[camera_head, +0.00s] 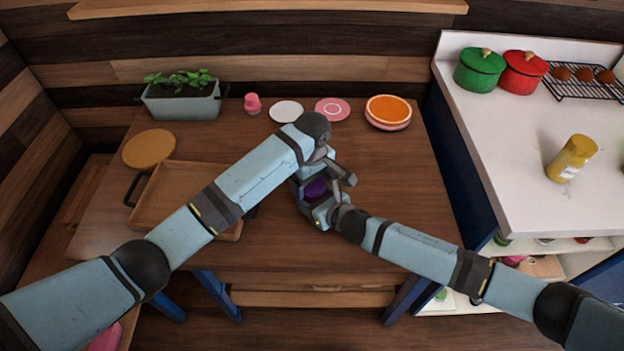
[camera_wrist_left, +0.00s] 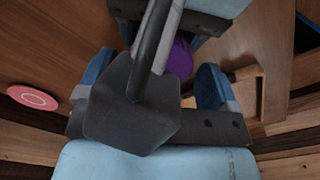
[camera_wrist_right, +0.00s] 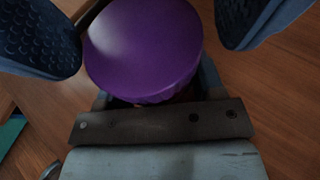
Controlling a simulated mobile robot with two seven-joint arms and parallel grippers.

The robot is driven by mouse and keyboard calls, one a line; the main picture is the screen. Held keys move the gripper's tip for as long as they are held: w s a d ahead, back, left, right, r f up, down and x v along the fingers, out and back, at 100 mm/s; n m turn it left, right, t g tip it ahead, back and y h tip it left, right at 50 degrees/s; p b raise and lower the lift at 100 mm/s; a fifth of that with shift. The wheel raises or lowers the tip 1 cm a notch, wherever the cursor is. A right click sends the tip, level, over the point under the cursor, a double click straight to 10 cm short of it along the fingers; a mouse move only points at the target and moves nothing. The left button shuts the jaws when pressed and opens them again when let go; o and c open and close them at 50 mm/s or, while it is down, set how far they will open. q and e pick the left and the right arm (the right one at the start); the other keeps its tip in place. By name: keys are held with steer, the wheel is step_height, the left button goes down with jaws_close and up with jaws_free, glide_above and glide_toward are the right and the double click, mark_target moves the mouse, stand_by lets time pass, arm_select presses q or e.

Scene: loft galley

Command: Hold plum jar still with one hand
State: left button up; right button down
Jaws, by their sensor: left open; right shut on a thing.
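The plum jar shows mainly as its round purple lid (camera_head: 316,188), near the middle of the wooden table; its body is mostly hidden by my grippers. The lid fills the upper middle of the right wrist view (camera_wrist_right: 143,45) and is partly covered in the left wrist view (camera_wrist_left: 180,60). My right gripper (camera_head: 320,207) is shut on the jar from the near right side. My left gripper (camera_head: 320,180) is open over the jar, its two fingers apart on either side of the lid. I cannot tell whether they touch it.
A wooden tray (camera_head: 168,200) and a round board (camera_head: 149,148) lie left. A planter (camera_head: 182,103), pink cup (camera_head: 252,104), white plate (camera_head: 286,111), pink plate (camera_head: 332,110) and orange dish (camera_head: 388,108) line the back. The counter (camera_head: 500,150) right holds a yellow jar (camera_head: 572,158). The table's right side is clear.

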arm_select(q)
steer(key=shift+r, duration=2.3)
steer(key=shift+o, duration=0.3)
step_height(320, 180, up, 7)
steer(key=w+a+g+h, duration=0.2)
steer(key=w, duration=0.1)
steer(key=shift+a+g, duration=0.2)
steer(key=shift+g, duration=0.1)
steer(key=x, duration=1.2)
steer(key=shift+d, duration=0.1)
